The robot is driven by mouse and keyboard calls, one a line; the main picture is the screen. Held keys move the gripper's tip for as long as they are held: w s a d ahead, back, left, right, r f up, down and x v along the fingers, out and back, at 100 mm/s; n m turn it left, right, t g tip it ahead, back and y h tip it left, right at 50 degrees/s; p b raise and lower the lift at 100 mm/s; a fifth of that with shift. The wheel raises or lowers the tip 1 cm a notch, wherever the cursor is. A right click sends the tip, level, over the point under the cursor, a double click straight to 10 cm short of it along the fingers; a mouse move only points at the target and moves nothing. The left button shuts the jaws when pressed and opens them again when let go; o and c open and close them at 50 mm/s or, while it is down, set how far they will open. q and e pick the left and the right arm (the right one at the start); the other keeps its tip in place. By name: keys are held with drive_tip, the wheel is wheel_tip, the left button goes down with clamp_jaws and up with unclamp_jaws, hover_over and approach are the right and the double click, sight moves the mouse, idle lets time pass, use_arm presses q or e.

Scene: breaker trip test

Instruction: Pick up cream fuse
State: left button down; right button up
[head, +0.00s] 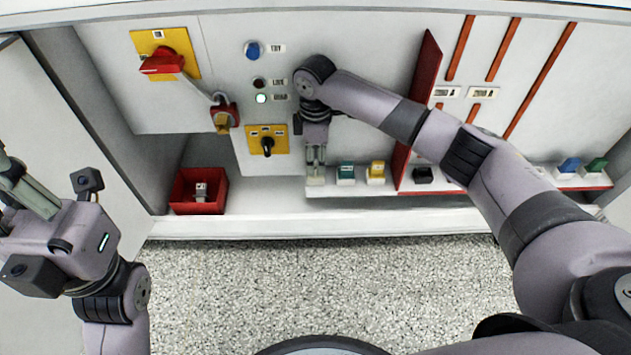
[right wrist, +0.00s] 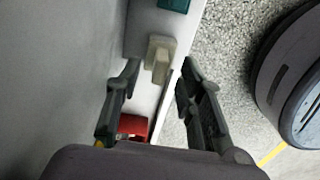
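The cream fuse (head: 316,181) is at the left end of the row of fuses on the cabinet's lower ledge. It also shows in the right wrist view (right wrist: 158,56) as a cream block. My right gripper (head: 316,162) is directly above it, pointing down. In the right wrist view its fingers (right wrist: 158,72) are apart, with the fuse in line with the gap between the tips. I see no contact. My left gripper (head: 22,182) is at the far left, away from the fuses; its finger gap is unclear.
Teal (head: 346,172) and yellow (head: 376,173) fuses stand right of the cream one. A red divider (head: 424,85) and black fuse (head: 423,175) follow. A red bin (head: 182,207) holding a small light object is left. The padlocked red switch (head: 162,62) and black knob (head: 267,146) are on the panel.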

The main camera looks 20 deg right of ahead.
wheel_tip(320, 180, down, 2)
drive_tip(key=shift+f+b, duration=0.1)
drive_tip(key=shift+b, duration=0.25)
drive_tip(key=shift+c, duration=0.4)
clamp_jaws()
